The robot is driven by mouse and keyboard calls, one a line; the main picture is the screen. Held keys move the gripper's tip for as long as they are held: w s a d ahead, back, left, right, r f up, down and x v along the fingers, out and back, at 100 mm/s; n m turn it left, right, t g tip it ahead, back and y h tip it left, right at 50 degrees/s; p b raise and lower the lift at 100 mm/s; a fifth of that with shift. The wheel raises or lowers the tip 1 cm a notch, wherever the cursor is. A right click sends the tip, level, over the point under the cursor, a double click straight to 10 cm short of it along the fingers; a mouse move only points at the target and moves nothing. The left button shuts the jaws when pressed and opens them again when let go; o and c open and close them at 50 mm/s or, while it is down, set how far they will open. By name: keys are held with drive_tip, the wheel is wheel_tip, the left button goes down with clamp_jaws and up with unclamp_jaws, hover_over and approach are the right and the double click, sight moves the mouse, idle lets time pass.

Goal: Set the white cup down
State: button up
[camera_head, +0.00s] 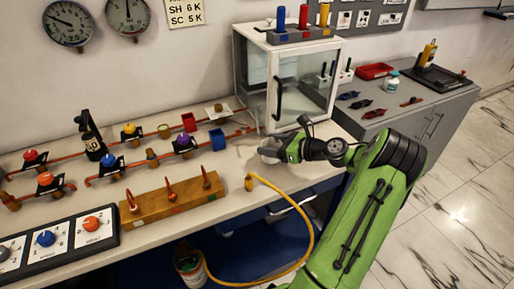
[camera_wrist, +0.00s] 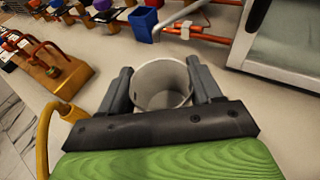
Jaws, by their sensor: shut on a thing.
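The white cup (camera_wrist: 163,84) sits between the two fingers of my gripper (camera_wrist: 162,90) in the wrist view. The fingers are shut on it from both sides, and its open mouth shows. In the head view the cup (camera_head: 269,152) shows at the tip of my gripper (camera_head: 278,153), above or on the pale bench top (camera_head: 235,170), in front of the glass-fronted cabinet. I cannot tell whether its base touches the bench, since its underside is hidden.
The cabinet (camera_head: 300,85) stands just behind. A blue box (camera_head: 217,139) and red pipes lie to the left. A wooden block with several pegs (camera_head: 160,203) and a yellow hose (camera_head: 300,215) are nearer the front. The bench around the cup is mostly clear.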

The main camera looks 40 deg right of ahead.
sight(264, 143)
drive_tip(key=w, duration=0.1)
drive_tip(key=w+a, duration=0.1)
drive_tip(key=w, duration=0.1)
drive_tip(key=w+b, duration=0.1)
drive_tip(key=shift+w+a, duration=0.25)
drive_tip(key=shift+w, duration=0.05)
drive_tip(key=shift+w+f+b, duration=0.15)
drive_tip(key=shift+f+b, duration=0.3)
drive_tip(key=shift+f, duration=0.35)
drive_tip(key=o, duration=1)
drive_tip(key=shift+o, duration=0.2)
drive_tip(key=shift+s+d+r, duration=0.15)
drive_tip(key=shift+s+r, duration=0.05)
drive_tip(key=shift+s, duration=0.05)
drive_tip(key=p+v, duration=0.3)
drive_tip(key=v, duration=0.8)
drive_tip(key=shift+s+r+p, duration=0.1)
drive_tip(key=shift+s+p, duration=0.2)
drive_tip(key=shift+s, duration=0.05)
